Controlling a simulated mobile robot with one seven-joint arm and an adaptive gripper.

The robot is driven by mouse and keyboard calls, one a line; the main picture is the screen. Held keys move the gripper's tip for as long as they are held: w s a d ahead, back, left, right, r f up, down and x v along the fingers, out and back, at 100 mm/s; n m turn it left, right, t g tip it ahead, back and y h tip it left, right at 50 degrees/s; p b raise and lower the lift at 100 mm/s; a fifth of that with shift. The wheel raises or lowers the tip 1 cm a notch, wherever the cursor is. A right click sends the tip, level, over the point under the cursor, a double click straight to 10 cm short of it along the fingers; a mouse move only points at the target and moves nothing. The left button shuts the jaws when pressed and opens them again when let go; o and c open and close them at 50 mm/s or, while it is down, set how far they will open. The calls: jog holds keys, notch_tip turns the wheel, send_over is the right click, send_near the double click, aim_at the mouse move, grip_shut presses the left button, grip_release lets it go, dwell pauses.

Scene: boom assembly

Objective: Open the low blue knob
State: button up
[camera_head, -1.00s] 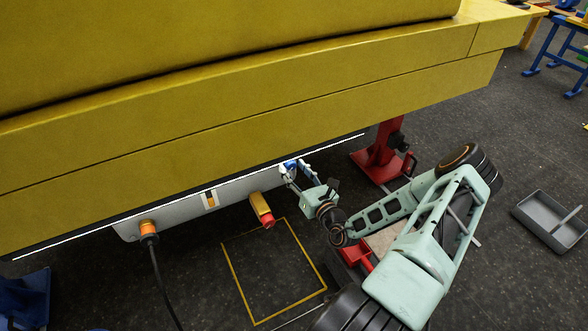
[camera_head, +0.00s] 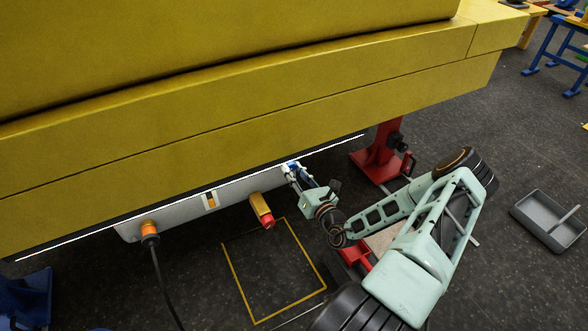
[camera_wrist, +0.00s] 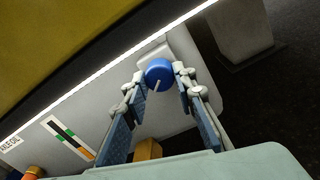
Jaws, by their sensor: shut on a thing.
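The low blue knob (camera_wrist: 158,73) is round with a pale pointer mark and sits on a light grey panel (camera_wrist: 98,118) under the yellow boom. In the wrist view my gripper (camera_wrist: 160,78) has its two fingertips on either side of the knob, shut on it. In the head view my gripper (camera_head: 291,171) reaches the right end of the grey panel (camera_head: 185,214) from the right. There the knob is mostly hidden by the fingers, with only a bit of blue showing.
The yellow boom (camera_head: 250,105) hangs just above the panel. A yellow fitting with a red end (camera_head: 263,212) and an orange connector with a black cable (camera_head: 149,230) stick out left of my gripper. A red stand (camera_head: 380,155) is behind it.

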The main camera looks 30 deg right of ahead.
jog(key=m+p, duration=0.2)
jog(key=m, duration=0.2)
jog(key=shift+r, duration=0.1)
jog(key=m+p, duration=0.1)
jog(key=m, duration=0.3)
jog(key=shift+p, duration=0.35)
jog(key=m+p, duration=0.1)
jog(key=m, duration=0.3)
jog(key=shift+a+m, duration=0.1)
jog(key=shift+m, duration=0.3)
jog(key=m, duration=0.4)
jog(key=shift+m+h, duration=0.3)
jog(key=shift+m, duration=0.1)
jog(key=m, duration=0.4)
jog(key=shift+m, duration=0.3)
jog(key=m, duration=0.3)
jog(key=shift+m, duration=0.3)
jog(key=m, duration=0.4)
jog(key=shift+m+b, duration=0.3)
jog(key=shift+r+m+h, duration=0.1)
jog(key=shift+m+h, duration=0.2)
jog(key=shift+m, duration=1.6)
